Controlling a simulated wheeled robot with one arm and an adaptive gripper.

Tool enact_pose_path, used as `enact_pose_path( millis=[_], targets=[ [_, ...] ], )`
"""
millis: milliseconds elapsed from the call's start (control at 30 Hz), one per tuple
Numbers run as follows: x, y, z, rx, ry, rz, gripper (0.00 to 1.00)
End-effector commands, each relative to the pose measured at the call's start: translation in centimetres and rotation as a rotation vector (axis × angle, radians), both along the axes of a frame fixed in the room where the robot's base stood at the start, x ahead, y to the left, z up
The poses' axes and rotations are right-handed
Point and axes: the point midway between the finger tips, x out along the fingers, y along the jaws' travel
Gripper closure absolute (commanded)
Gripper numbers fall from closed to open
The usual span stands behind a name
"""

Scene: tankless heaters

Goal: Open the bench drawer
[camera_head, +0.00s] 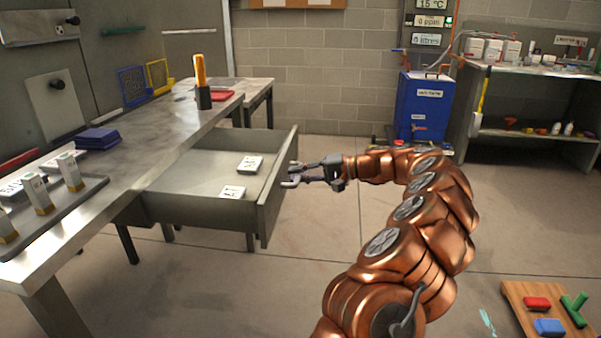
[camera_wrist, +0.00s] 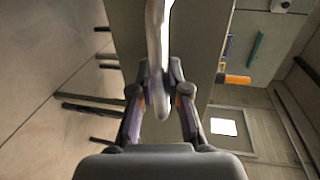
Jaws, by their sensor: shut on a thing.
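The bench drawer (camera_head: 190,205) is pulled well out from under the metal bench (camera_head: 160,142) in the head view. Two small white labelled blocks (camera_head: 250,163) lie inside it. My gripper (camera_head: 291,176) is at the drawer's front panel (camera_head: 275,195), on its outer side. In the wrist view my gripper (camera_wrist: 160,95) has its fingers closed around the pale drawer handle (camera_wrist: 157,40). The handle runs up between the fingertips. The exact contact on the handle is small in the head view.
A wooden board with coloured blocks (camera_head: 550,310) lies at the lower right. A blue tank (camera_head: 422,108) stands by the back wall, with a shelf unit (camera_head: 530,130) to its right. The floor in front of the drawer is clear.

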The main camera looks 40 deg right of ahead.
Motion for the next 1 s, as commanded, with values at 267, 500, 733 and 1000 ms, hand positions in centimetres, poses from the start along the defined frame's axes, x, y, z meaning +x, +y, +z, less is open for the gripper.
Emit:
enact_pose_path(
  millis=[267,500,733,1000],
  targets=[
    [-0.04,0.02,-0.02,0.0,0.0,0.002,1.0],
    [-0.04,-0.03,-0.01,0.0,0.0,0.0,0.66],
    [-0.05,-0.06,-0.01,0.0,0.0,0.0,0.59],
    [-0.55,-0.66,0.16,-0.001,-0.001,-0.002,0.59]
  ],
)
